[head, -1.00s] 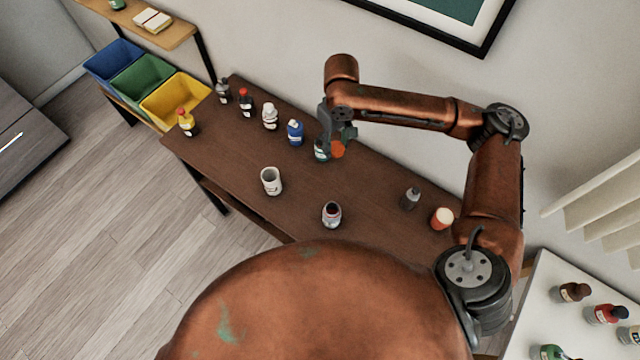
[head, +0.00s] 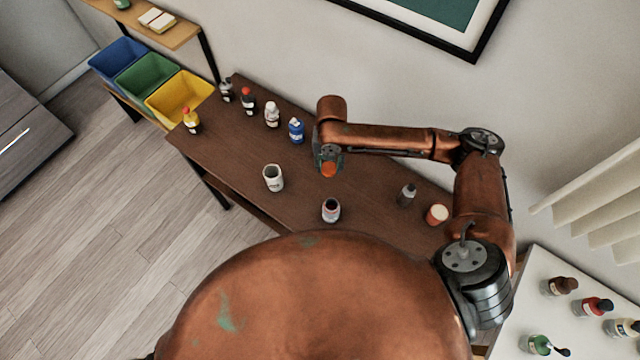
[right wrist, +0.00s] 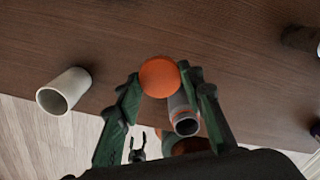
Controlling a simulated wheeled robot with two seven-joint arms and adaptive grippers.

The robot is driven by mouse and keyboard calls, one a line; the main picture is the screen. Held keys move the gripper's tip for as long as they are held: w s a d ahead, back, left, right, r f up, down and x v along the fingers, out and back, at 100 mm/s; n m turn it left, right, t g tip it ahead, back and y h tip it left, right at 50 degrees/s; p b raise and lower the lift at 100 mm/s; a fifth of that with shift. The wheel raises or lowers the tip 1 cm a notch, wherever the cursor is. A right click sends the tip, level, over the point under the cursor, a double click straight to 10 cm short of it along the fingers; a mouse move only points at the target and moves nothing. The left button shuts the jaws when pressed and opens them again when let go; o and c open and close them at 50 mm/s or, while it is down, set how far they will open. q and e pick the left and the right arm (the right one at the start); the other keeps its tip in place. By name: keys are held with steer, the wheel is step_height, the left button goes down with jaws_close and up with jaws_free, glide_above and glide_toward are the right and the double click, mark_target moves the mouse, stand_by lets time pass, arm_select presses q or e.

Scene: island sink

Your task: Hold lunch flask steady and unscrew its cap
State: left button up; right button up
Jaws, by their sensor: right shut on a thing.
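My right gripper (head: 328,163) is shut on the orange cap (head: 328,171) and holds it in the air, beyond the flask in the head view. In the right wrist view the round cap (right wrist: 160,77) sits between the fingertips. The grey lunch flask (head: 331,211) stands upright on the table, its dark mouth open. In the right wrist view the flask (right wrist: 183,115) shows an orange band below its rim, apart from the cap. My left gripper is outside the head view. It appears small in the right wrist view (right wrist: 137,147), fingers apart, away from the flask.
A white cup (head: 273,178) stands left of the flask on the brown table (head: 235,165). A grey bottle (head: 406,195) and an orange jar with a pale top (head: 437,215) stand right. Several bottles line the back edge. Blue, green and yellow bins (head: 180,98) are at the far left.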

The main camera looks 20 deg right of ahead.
mark_target(327, 190)
steer(key=n, duration=0.2)
steer(key=f+n, duration=0.1)
steer(key=n, duration=0.1)
steer(key=s+n, duration=0.1)
steer(key=n, duration=0.1)
steer(key=shift+a+f+p, duration=0.35)
steer(key=shift+a+f, duration=0.05)
steer(key=shift+f+n, duration=0.2)
steer(key=shift+n, duration=0.3)
step_height(327, 190, down, 10)
steer(key=shift+r, duration=0.1)
steer(key=o, duration=1.3)
steer(key=shift+f, duration=0.2)
step_height(327, 190, up, 12)
steer(key=shift+r, duration=0.2)
